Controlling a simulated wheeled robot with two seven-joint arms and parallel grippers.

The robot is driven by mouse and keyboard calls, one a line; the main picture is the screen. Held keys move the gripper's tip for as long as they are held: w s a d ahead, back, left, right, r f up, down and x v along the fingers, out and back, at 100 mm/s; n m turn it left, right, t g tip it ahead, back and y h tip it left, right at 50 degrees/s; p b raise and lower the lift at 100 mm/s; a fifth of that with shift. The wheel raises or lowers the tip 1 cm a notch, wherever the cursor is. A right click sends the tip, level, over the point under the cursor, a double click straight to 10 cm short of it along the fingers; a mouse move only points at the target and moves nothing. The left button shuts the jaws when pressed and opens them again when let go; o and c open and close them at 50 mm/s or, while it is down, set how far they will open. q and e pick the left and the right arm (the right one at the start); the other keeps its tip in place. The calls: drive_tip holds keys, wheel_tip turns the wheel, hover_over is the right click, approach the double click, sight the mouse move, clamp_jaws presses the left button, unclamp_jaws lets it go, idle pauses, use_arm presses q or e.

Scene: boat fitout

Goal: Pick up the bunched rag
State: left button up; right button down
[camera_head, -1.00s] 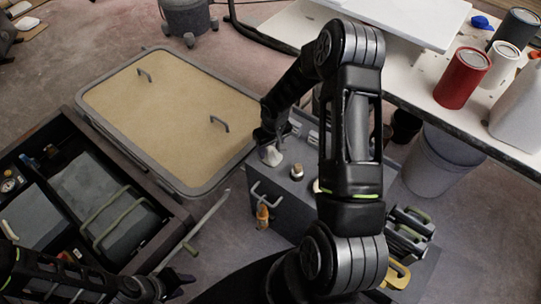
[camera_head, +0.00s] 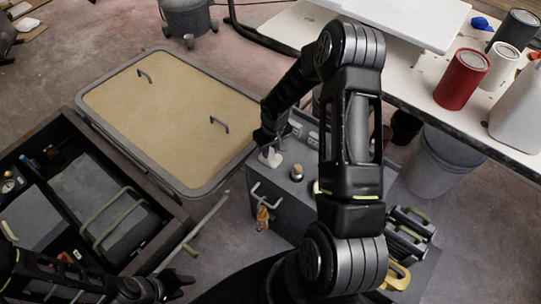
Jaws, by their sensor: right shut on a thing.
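A small pale, crumpled-looking thing (camera_head: 270,157), which looks like the bunched rag, is at the left end of the grey cart top (camera_head: 318,160). My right gripper (camera_head: 269,146) reaches down over it from above and is shut on it. The fingers and dark wrist hide part of it, and I cannot tell whether it still touches the top. My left gripper (camera_head: 178,284) is low at the bottom left, away from the rag, its fingers too dark to read.
A small jar (camera_head: 297,172) stands right of the rag. An open drawer chest (camera_head: 165,238) and a framed tan panel with handles (camera_head: 170,110) lie to the left. A white bench (camera_head: 420,80) with a red can (camera_head: 462,80) is at the upper right. My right arm blocks the middle.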

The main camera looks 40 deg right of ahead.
sight(271, 150)
wheel_tip(271, 150, up, 10)
drive_tip(key=shift+r+p, duration=0.1)
drive_tip(key=shift+p, duration=0.35)
idle(0.5)
drive_tip(key=c, duration=1.8)
unclamp_jaws()
drive_tip(key=shift+c, duration=0.2)
clamp_jaws()
